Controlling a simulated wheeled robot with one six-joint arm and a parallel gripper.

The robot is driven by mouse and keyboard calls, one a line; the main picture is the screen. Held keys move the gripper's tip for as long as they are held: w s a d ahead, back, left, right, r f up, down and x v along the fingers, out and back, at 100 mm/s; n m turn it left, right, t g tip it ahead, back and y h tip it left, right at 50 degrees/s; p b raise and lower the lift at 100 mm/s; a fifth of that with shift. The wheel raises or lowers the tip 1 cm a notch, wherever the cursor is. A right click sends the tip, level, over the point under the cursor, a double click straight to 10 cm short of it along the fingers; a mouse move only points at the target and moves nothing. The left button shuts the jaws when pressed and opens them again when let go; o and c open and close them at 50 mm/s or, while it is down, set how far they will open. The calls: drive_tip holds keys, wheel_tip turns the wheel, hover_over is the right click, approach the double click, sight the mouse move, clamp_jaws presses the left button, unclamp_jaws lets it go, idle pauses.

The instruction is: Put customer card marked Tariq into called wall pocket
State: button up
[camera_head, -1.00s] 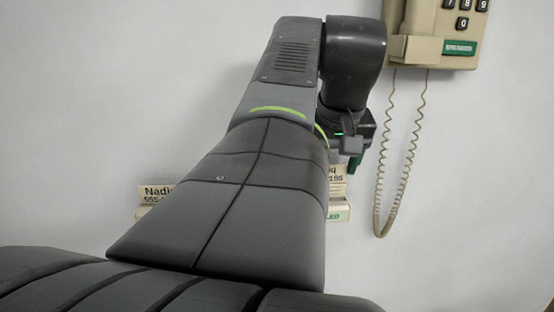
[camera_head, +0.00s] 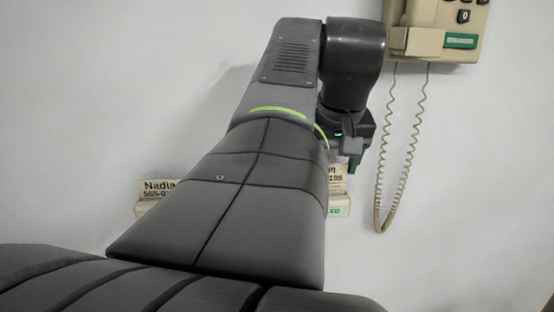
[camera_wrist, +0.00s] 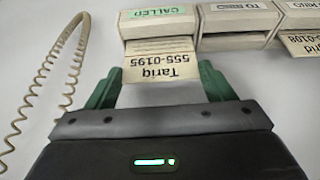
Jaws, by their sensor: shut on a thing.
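The cream card marked Tariq (camera_wrist: 160,66) is held between the green fingers of my gripper (camera_wrist: 160,78), with a finger at each side edge. In the wrist view its far end is at the mouth of the wall pocket labelled CALLED (camera_wrist: 157,13) and appears to be inside it; how deep I cannot tell. In the head view only the right end of the card (camera_head: 337,172) shows, just above the pocket's green label (camera_head: 334,211). My arm hides most of the card and pocket there.
A card marked Nadia (camera_head: 157,186) shows left of my arm. A beige wall phone (camera_head: 437,28) and its coiled cord (camera_head: 383,200) hang to the right.

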drive_tip(key=shift+f, duration=0.15)
drive_tip(key=shift+f+b, duration=0.45)
drive_tip(key=shift+f, duration=0.15)
drive_tip(key=o, duration=1)
wheel_tip(320, 180, up, 7)
drive_tip(key=p, duration=0.6)
drive_tip(key=shift+f, duration=0.15)
